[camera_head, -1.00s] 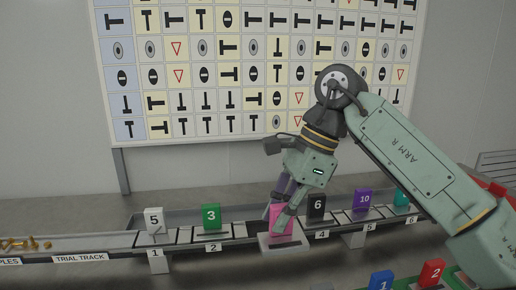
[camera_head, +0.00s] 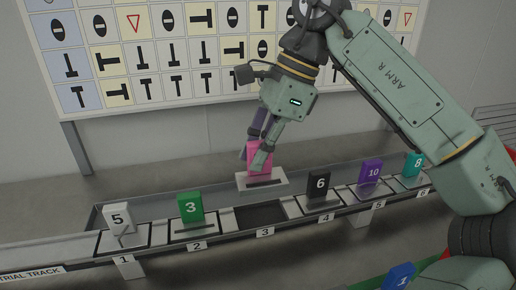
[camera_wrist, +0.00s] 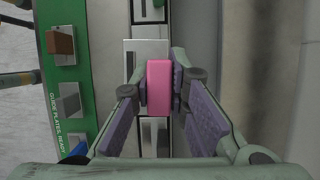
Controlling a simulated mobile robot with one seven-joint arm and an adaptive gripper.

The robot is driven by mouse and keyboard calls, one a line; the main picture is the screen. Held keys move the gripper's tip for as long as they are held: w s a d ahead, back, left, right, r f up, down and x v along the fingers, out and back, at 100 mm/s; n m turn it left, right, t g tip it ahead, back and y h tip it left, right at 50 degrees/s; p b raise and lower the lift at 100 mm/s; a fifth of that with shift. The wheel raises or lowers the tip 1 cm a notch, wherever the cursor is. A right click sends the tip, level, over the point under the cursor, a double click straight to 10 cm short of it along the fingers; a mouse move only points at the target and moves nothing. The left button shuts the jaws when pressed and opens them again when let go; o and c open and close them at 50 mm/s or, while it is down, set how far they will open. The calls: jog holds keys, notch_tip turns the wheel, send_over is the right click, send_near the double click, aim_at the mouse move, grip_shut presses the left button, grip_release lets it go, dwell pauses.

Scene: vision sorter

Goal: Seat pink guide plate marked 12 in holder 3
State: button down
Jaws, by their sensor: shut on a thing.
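My gripper (camera_head: 254,160) is shut on the pink guide plate (camera_head: 260,152). A pale base with a dark slot (camera_head: 248,183) hangs at the plate's foot, and both are up above the track. Below them, position 3 on the track is a dark open recess (camera_head: 262,217) over its label "3" (camera_head: 265,232). In the wrist view the pink plate (camera_wrist: 159,88) is between the two fingers (camera_wrist: 160,92), with the pale base (camera_wrist: 146,50) beneath it. No number on the pink plate is readable.
The track holds white plate 5 (camera_head: 119,218), green plate 3 (camera_head: 191,208), black plate 6 (camera_head: 319,185), purple plate 10 (camera_head: 371,172) and teal plate 8 (camera_head: 414,164). Blue plate 1 (camera_head: 400,276) stands in front at right. A symbol board (camera_head: 170,50) is behind.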

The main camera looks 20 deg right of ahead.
aim_at(264, 171)
jog(key=shift+f+b, duration=2.4)
jog(key=shift+f, duration=0.9)
jog(key=shift+f+b, duration=0.5)
jog(key=shift+f, duration=0.45)
jog(key=c, duration=1.5)
grip_release()
jog(key=shift+o, duration=0.4)
jog(key=shift+o, duration=2.1)
jog(key=shift+r, duration=0.1)
